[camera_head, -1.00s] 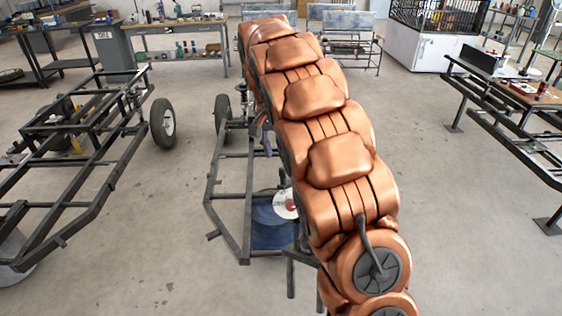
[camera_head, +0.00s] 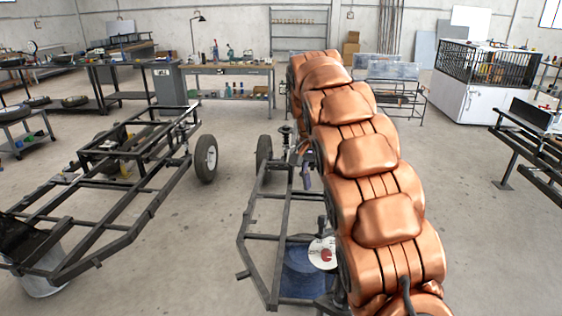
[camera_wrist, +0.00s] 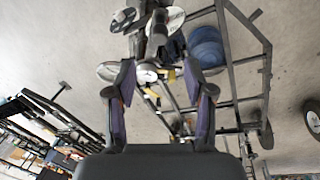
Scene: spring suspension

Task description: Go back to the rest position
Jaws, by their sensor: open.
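My gripper (camera_wrist: 158,78) is open in the wrist view, with its two dark purple-lined fingers apart and nothing seen held between them. In the head view a finger (camera_head: 306,181) shows beside my copper arm, which hides most of the gripper. A dark frame (camera_head: 272,237) with a wheel (camera_head: 264,158) stands beneath and left of the arm. An upright suspension part (camera_head: 287,135) rises by that wheel, partly hidden. In the wrist view, pale discs and a grey cylinder (camera_wrist: 157,32) lie beyond the fingertips. I cannot tell whether the fingers touch anything.
A second frame (camera_head: 95,185) with a wheel (camera_head: 206,158) stands to the left. A workbench (camera_head: 228,72) and a white caged cabinet (camera_head: 478,85) stand at the back.

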